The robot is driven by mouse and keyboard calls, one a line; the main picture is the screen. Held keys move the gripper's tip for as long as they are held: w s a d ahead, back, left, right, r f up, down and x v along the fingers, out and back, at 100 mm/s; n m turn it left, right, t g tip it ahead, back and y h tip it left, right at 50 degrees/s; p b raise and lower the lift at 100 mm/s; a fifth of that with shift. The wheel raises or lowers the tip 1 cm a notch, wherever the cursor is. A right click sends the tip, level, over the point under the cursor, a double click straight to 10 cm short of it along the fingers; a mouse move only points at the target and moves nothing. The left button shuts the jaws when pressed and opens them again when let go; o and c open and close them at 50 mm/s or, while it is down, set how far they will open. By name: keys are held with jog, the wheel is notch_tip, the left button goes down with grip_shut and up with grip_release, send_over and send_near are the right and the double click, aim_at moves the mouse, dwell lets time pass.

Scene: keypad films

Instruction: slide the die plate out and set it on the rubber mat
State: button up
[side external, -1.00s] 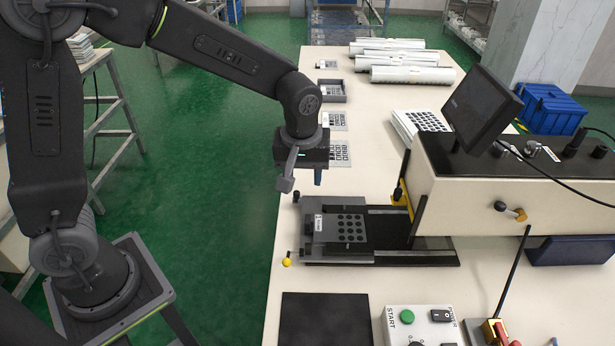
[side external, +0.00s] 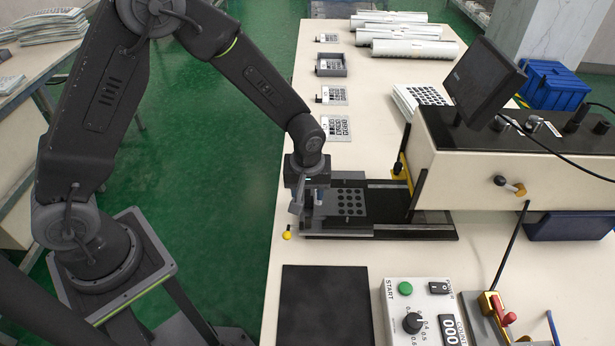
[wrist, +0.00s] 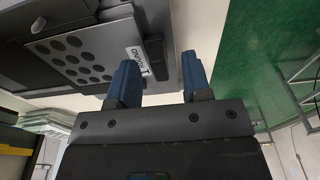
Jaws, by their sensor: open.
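The die plate (side external: 352,203) is a grey plate with rows of dark round holes. It lies on the black bed (side external: 420,236) of the press, at its left end. In the wrist view the die plate (wrist: 95,66) shows a white label reading ROUND and a dark raised edge piece. My gripper (side external: 311,203) is low at the plate's left end. The rubber mat (side external: 323,305) is a bare black square on the table in front of the press.
A yellow-tipped knob (side external: 287,235) stands left of the bed. The press body (side external: 480,190) overhangs the bed's right side. A control box (side external: 425,310) is right of the mat. Several small plates, including one nearby (side external: 337,128), line the table's left edge behind.

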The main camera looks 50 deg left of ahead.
jog(key=shift+f, duration=0.55)
grip_shut()
